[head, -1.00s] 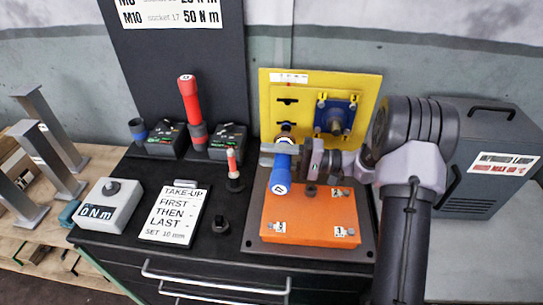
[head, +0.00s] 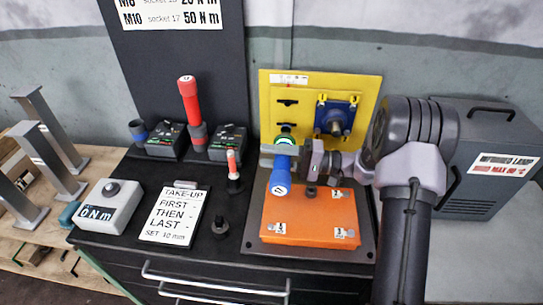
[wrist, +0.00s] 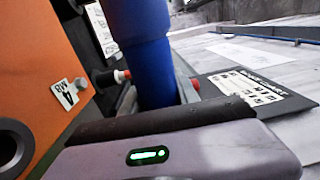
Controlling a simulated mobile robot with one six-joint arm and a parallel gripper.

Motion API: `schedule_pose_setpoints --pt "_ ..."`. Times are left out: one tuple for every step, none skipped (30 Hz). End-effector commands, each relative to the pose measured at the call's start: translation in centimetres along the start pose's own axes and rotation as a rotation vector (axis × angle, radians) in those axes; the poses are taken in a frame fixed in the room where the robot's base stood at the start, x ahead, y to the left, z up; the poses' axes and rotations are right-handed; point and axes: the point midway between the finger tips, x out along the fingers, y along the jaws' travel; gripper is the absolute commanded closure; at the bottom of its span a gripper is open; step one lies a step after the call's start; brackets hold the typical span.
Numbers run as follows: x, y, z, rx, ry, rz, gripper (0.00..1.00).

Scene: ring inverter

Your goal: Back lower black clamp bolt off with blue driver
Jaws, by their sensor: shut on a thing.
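My gripper (head: 287,158) is shut on the blue driver (head: 281,178), its jaws around the driver's upper body. The driver's collar glows green where it meets the lower part of the yellow plate (head: 364,92). The driver's handle points out toward me over the orange block. An upper black clamp (head: 287,101) shows on the plate above. In the wrist view the blue driver (wrist: 140,45) stands behind my dark finger pad, with a green light on the gripper.
The orange block (head: 310,217) lies on a dark base below the driver. A blue block (head: 337,112) with a grey shaft sticks out of the plate at right. A red driver (head: 188,100), a card (head: 172,215) and a dial box (head: 109,205) stand at left.

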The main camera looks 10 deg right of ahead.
Motion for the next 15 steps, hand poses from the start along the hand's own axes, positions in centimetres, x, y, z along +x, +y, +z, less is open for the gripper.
schedule_pose_setpoints --pt "0.0 -0.3 -0.2 -0.005 0.004 -0.004 1.0" --pt "0.0 -0.3 -0.2 -0.005 0.004 -0.004 1.0" --pt "0.0 -0.3 -0.2 -0.005 0.004 -0.004 1.0" --pt "0.0 -0.3 -0.2 -0.005 0.005 -0.004 1.0" --pt "0.0 -0.3 -0.1 -0.005 0.005 -0.004 1.0" --pt "0.0 -0.3 0.0 -0.005 0.005 -0.004 1.0" --pt "0.0 -0.3 0.2 -0.005 0.005 -0.004 1.0" --pt "0.0 -0.3 0.4 -0.006 0.005 -0.004 1.0" --pt "0.0 -0.3 0.7 -0.005 0.005 -0.004 1.0" --pt "0.0 -0.3 1.0 -0.004 0.005 -0.004 1.0" --pt "0.0 -0.2 1.2 -0.004 0.005 -0.003 1.0" --pt "0.0 -0.2 1.5 -0.004 0.004 -0.003 1.0" --pt "0.0 -0.2 1.8 -0.004 0.004 -0.003 1.0" --pt "0.0 -0.2 2.0 -0.004 0.004 -0.003 1.0" --pt "0.0 -0.2 2.3 -0.003 0.003 -0.002 1.0"
